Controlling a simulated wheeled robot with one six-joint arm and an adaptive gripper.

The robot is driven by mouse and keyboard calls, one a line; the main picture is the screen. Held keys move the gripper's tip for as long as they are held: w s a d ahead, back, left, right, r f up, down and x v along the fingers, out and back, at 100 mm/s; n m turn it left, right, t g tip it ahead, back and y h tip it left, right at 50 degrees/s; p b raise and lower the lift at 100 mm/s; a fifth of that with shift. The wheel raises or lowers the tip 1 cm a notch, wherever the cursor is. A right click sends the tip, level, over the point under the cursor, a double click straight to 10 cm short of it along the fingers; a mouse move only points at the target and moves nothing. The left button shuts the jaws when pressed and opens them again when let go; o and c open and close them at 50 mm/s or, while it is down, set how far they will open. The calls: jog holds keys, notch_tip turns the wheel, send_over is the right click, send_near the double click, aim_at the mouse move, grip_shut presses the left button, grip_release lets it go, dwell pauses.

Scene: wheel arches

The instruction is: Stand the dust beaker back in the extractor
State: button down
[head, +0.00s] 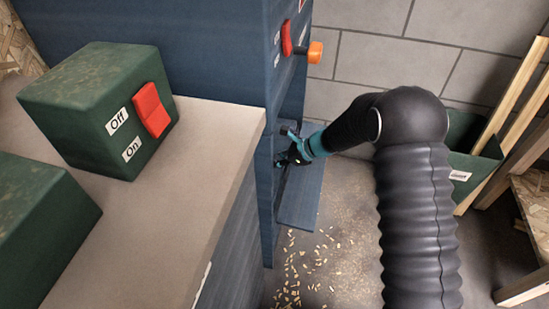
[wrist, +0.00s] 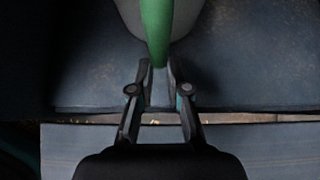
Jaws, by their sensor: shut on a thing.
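The dust beaker (wrist: 187,17) shows at the top of the wrist view as a pale grey rounded body with a green handle (wrist: 157,30). My gripper (wrist: 158,76) is shut on the lower end of that handle. A dark blue surface of the extractor lies under and around the beaker. I cannot tell whether the beaker touches it. In the head view the extractor is the tall blue cabinet (head: 215,50). My gripper (head: 287,158) reaches into its side there, and the beaker is hidden.
A low blue panel (head: 300,202) stands out from the cabinet beside my gripper. A bench (head: 215,130) with green switch boxes (head: 75,100) is at the left. Wood chips (head: 295,270) lie on the floor. A green bin (head: 470,165) and timber stand at the right.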

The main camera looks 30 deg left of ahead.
jog(key=shift+f+b, duration=0.5)
jog(key=shift+f, duration=0.2)
dwell(0.5)
jog(key=c, duration=1.1)
grip_release()
jog(key=shift+o, duration=0.2)
